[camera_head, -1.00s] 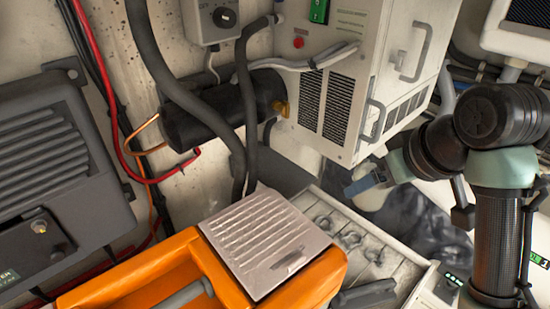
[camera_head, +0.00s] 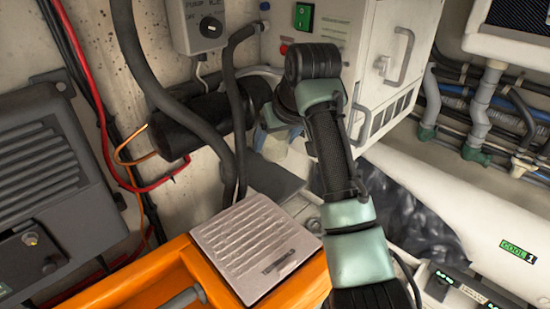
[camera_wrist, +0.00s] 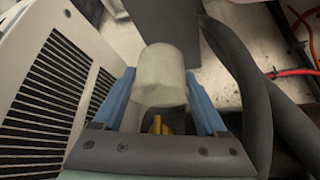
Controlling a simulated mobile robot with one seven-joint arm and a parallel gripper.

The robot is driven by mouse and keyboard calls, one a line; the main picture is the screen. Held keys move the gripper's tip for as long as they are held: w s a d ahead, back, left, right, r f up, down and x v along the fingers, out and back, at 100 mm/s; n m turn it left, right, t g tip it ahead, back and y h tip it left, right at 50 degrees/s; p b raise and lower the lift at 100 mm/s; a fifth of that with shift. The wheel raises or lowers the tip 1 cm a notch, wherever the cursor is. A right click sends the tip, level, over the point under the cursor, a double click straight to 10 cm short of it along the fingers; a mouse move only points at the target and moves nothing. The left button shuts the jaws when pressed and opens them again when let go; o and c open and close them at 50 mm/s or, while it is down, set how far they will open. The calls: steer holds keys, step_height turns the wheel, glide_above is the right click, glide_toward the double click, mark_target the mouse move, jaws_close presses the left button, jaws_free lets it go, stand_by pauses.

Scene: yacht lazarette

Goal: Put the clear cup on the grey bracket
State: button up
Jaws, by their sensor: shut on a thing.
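The clear cup (camera_wrist: 160,75) is whitish and translucent. It sits between the two blue fingers of my gripper (camera_wrist: 163,85) in the wrist view, held shut on it. In the head view the cup (camera_head: 275,148) is partly hidden by my wrist, and one blue finger of my gripper (camera_head: 268,142) shows beside it. A flat dark grey plate, which looks like the grey bracket (camera_head: 264,180), lies just below the cup at the wall. It shows beyond the cup in the wrist view (camera_wrist: 170,22). I cannot tell the gap between cup and plate.
A white vented unit (camera_wrist: 50,75) stands close beside my gripper. Black hoses (camera_head: 240,100) and a black cylinder (camera_head: 185,128) are to the left. An orange case (camera_head: 140,280) with a ribbed grey box (camera_head: 255,240) on it fills the front.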

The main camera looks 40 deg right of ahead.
mark_target(277, 153)
step_height(277, 153, down, 3)
steer(key=shift+s+f+p, duration=0.1)
steer(key=shift+s+p, duration=0.05)
steer(key=shift+p, duration=0.25)
step_height(277, 153, down, 3)
steer(key=shift+p, duration=1)
steer(key=shift+w+f, duration=0.2)
steer(key=shift+f, duration=0.2)
steer(key=o, duration=1.2)
steer(key=shift+f, duration=0.15)
steer(key=shift+o, duration=0.2)
steer(key=shift+s+r, duration=0.15)
steer(key=shift+r, duration=0.25)
steer(key=b+v, duration=0.3)
steer(key=v, duration=0.8)
steer(key=shift+r, duration=0.2)
steer(key=shift+s+a+f, duration=0.1)
steer(key=shift+s+a, duration=0.05)
steer(key=shift+s, duration=0.05)
